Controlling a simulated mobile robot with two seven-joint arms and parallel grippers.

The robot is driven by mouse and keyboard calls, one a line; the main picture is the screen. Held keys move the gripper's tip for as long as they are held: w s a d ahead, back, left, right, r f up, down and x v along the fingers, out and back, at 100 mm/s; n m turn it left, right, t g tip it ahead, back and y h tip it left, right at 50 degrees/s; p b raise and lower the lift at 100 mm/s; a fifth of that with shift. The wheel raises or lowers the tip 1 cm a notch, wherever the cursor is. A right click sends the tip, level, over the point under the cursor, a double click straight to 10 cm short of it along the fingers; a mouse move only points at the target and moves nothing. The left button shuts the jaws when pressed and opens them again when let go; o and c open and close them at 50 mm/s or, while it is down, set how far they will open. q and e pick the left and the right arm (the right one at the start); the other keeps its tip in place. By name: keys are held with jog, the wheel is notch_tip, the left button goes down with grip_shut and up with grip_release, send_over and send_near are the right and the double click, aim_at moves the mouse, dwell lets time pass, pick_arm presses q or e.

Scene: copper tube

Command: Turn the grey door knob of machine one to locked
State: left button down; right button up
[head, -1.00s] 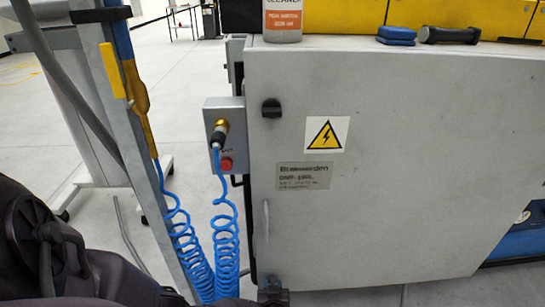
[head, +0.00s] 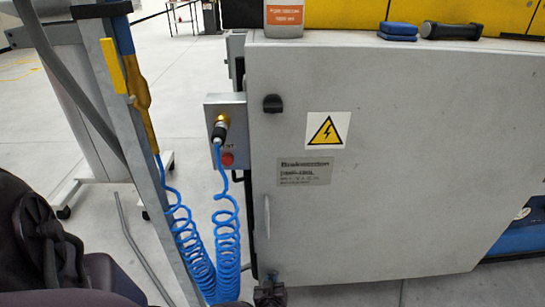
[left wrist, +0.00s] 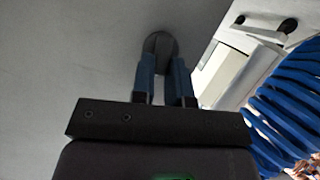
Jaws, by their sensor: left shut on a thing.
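The cabinet door (head: 390,210) is a large light grey panel and looks shut. My left gripper (left wrist: 160,72) has its two blue fingers closed on either side of a grey knob (left wrist: 160,44), which sits on a pale grey surface. In the head view my left gripper (head: 269,290) is small and dark at the lower left corner of the door, and the knob there is hidden by it. A separate black knob (head: 272,104) is higher on the same door, with nothing touching it. My right gripper is not in view.
A control box (head: 226,130) with a red button is left of the door. A coiled blue hose (head: 226,245) hangs close to my left gripper and a metal post (head: 135,150) stands farther left. A bottle (head: 284,17) and blue pads (head: 398,30) rest on the cabinet top.

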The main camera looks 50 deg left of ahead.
pick_arm(q)
jog(key=shift+s+a+f+n+t+h+b, duration=0.15)
jog(key=shift+f+n+t+h+b, duration=0.15)
jog(key=shift+n+t+b, duration=1.2)
jog(key=shift+s+a+f+n+t+h+b, duration=0.25)
jog(key=shift+n+t+b, duration=0.2)
jog(key=shift+n, duration=1.9)
jog(key=shift+s+a+f+n+t+h+b, duration=0.15)
jog(key=shift+f+n+t+b, duration=0.2)
jog(key=shift+n+t+b, duration=1.15)
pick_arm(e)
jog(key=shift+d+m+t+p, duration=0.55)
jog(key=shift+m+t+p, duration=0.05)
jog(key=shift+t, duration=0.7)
pick_arm(q)
jog(key=shift+d+n+g, duration=0.1)
jog(key=shift+n+g, duration=0.25)
jog(key=shift+n, duration=0.3)
jog(key=c, duration=1.1)
grip_release()
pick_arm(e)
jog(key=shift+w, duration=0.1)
